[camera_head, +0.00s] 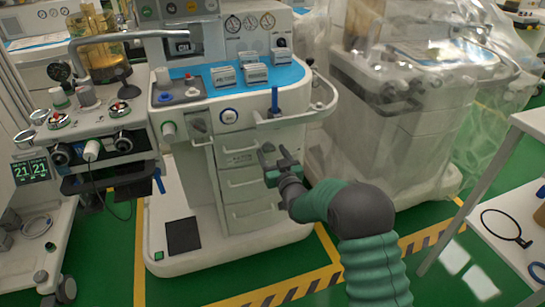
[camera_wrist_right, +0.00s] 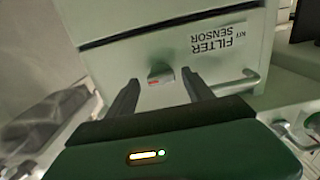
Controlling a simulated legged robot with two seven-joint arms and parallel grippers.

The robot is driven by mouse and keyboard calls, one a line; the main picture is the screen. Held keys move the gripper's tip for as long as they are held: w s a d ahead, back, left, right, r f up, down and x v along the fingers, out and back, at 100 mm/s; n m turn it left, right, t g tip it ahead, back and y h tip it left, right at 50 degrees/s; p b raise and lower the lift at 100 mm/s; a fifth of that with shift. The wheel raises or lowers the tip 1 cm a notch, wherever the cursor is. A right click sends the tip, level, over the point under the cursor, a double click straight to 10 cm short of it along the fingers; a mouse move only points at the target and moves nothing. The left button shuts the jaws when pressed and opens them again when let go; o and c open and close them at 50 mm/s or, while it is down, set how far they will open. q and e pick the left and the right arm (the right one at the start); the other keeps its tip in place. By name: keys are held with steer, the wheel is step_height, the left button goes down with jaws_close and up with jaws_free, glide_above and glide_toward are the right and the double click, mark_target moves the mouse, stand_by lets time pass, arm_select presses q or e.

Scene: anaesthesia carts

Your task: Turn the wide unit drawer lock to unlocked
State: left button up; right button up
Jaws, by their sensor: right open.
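The wide unit (camera_head: 228,125) stands centre-left in the head view, with a stack of pale drawers in its front. The drawer lock (camera_wrist_right: 160,73) is a small grey knob with a reddish mark under it, on the drawer front (camera_wrist_right: 120,58) in the right wrist view. That view shows the drawer label upside down, reading FILTER SENSOR KIT. My right gripper (camera_head: 277,165) is at the upper drawers; in the wrist view its open fingers (camera_wrist_right: 160,80) lie on either side of the lock, with a gap on both sides. The lock is not distinguishable in the head view. My left gripper is not in view.
A white rail (camera_head: 290,119) juts out above my right gripper. A plastic-covered cart (camera_head: 400,120) stands to the right, and a white table (camera_head: 510,225) at the right edge. Green floor is clear in front.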

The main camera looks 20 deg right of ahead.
steer(key=shift+a+r, duration=0.1)
steer(key=shift+a, duration=0.15)
steer(key=shift+c, duration=0.4)
steer(key=shift+d, duration=0.2)
steer(key=c, duration=0.7)
jaws_close()
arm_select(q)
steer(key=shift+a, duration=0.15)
